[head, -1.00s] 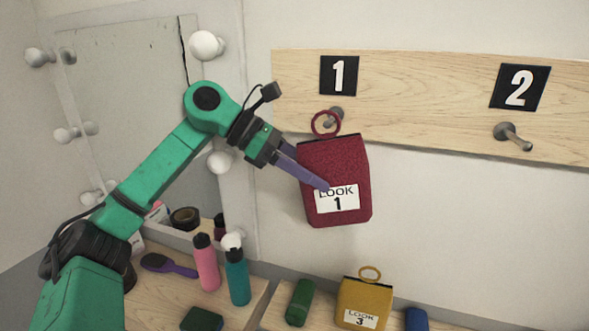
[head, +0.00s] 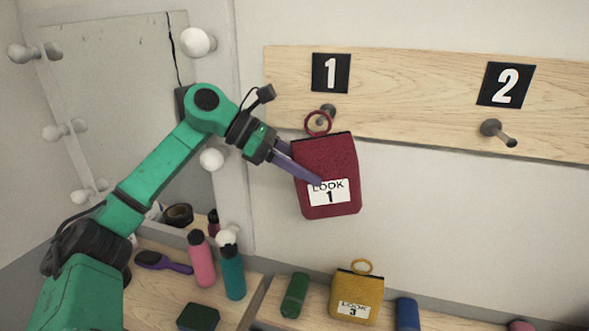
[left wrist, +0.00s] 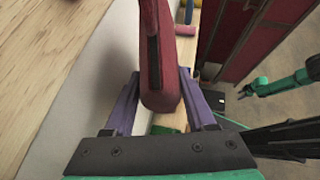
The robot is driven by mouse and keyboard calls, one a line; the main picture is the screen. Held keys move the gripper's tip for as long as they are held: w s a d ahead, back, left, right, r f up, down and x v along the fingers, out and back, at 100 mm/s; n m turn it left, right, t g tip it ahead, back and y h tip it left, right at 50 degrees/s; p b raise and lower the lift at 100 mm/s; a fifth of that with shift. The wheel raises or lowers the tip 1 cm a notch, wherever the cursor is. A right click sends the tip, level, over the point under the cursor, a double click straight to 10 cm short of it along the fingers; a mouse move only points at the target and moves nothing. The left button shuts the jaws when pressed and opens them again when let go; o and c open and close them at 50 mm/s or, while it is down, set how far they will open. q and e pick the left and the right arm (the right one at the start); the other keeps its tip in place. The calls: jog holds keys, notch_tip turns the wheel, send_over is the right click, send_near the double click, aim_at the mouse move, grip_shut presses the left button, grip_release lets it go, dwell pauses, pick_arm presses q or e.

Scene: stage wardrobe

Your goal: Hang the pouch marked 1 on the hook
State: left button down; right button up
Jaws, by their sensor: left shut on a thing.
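The dark red pouch (head: 327,175) has a white label reading LOOK 1 and a red ring (head: 318,123) at its top. My left gripper (head: 311,178) is shut on the pouch's body, one purple finger across its front, and holds it up near the board. The left wrist view shows the pouch (left wrist: 160,70) edge-on between both fingers. The grey hook (head: 327,111) under the number 1 plate (head: 331,73) overlaps the ring's upper right. I cannot tell whether the hook goes through the ring. A green arm at the right of the left wrist view looks like my right one; its gripper (left wrist: 246,91) is tiny.
A second hook (head: 497,132) sits under the number 2 plate (head: 505,85). A bulb-lit mirror (head: 110,90) is at left.

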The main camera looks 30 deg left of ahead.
pick_arm(q)
jog(key=shift+c, duration=0.7)
grip_release()
jog(key=shift+w, duration=0.1)
jog(key=shift+a, duration=0.1)
jog(key=shift+s+a+r+b, duration=0.25)
jog(key=shift+s+a+b, duration=0.1)
jog(key=shift+a, duration=0.1)
jog(key=s+v, duration=0.1)
jog(key=v, duration=1.3)
jog(key=shift+s+a, duration=0.2)
jog(key=shift+w+d+f, duration=0.15)
